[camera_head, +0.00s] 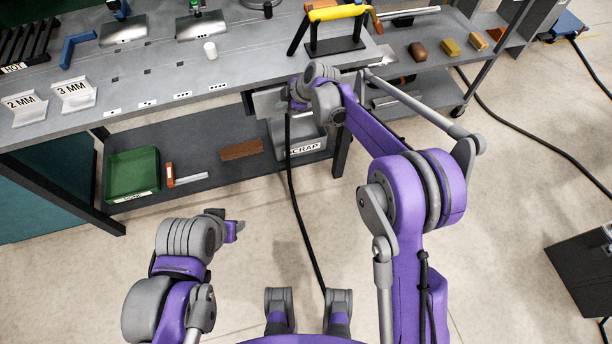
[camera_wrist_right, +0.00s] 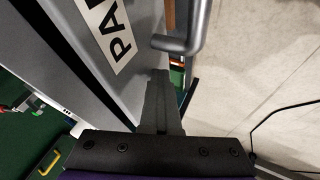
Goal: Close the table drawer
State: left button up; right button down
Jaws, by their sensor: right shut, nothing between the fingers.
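The table drawer (camera_head: 268,104) is a grey box sticking out from under the front edge of the grey worktable (camera_head: 165,85). My right gripper (camera_head: 287,98) is at the drawer, and its fingers are mostly hidden in the head view. In the right wrist view the right gripper (camera_wrist_right: 160,80) is shut and empty. Its fingertips are close to the drawer front (camera_wrist_right: 85,45), which has a partly visible "PA" label, and to the grey bar handle (camera_wrist_right: 188,42). I cannot tell whether they touch. My left gripper (camera_head: 236,228) is away from the table, above the floor; its jaws are unclear.
A scrap bin (camera_head: 298,138), a brown block (camera_head: 242,150) and a green bin (camera_head: 132,174) are on the lower shelf. A yellow-handled tool (camera_head: 336,12) stands on the tabletop. A black cable (camera_head: 500,112) lies on the floor at right. The floor in front is otherwise largely clear.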

jog(key=shift+w+a+r, duration=0.1)
jog(key=shift+w+a, duration=0.1)
jog(key=shift+w, duration=0.4)
jog(key=shift+w+a, duration=0.15)
jog(key=shift+w, duration=0.4)
jog(key=shift+s+a, duration=0.1)
